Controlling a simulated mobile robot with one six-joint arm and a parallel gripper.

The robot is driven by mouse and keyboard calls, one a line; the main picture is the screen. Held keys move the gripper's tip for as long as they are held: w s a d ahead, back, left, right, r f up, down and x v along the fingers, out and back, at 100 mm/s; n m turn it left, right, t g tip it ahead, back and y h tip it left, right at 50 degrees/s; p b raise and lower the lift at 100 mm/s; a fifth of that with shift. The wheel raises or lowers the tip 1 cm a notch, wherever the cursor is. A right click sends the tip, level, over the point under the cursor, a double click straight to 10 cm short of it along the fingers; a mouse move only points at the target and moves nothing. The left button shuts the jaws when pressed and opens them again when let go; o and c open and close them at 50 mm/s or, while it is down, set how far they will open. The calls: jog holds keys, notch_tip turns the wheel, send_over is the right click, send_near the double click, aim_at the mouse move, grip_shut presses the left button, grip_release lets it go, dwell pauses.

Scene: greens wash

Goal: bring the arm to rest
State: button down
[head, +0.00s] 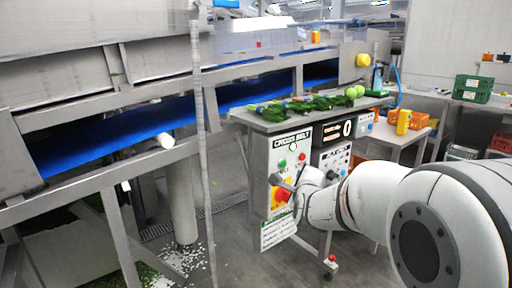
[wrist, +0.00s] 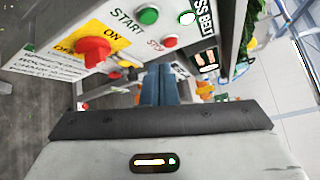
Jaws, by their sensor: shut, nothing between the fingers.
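My gripper (head: 276,180) is at the end of my white arm, in front of the cross belt control panel (head: 291,150) in the head view. In the wrist view its blue-grey fingers (wrist: 166,72) are together with nothing between them. The panel's red rotary switch (wrist: 92,50) on a yellow ON/OFF plate lies left of the fingers. The green start button (wrist: 148,15) and red stop button (wrist: 169,41) lie beyond the fingertips. The fingers look apart from the switch; whether they touch the panel I cannot tell.
A steel table (head: 262,119) with leafy greens (head: 320,103) stands above the panel. The blue belt (head: 110,137) runs along the left. A second panel (head: 335,158) is beside my arm.

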jog(key=s+r+n+g+p, duration=0.3)
jog(key=s+n+p, duration=0.3)
jog(key=s, duration=0.5)
jog(key=s+r+n+g+y+p, duration=0.1)
jog(key=s+r+n+g+p, duration=0.1)
jog(key=s+n+g+p, duration=0.4)
jog(key=s+r+n+g+p, duration=0.3)
jog(key=s+n+p, duration=0.3)
jog(key=s+n, duration=0.5)
jog(key=s+g, duration=0.1)
jog(key=s, duration=0.4)
jog(key=shift+a+r+g, duration=0.15)
jog(key=shift+r+g, duration=0.15)
jog(key=shift+g, duration=0.1)
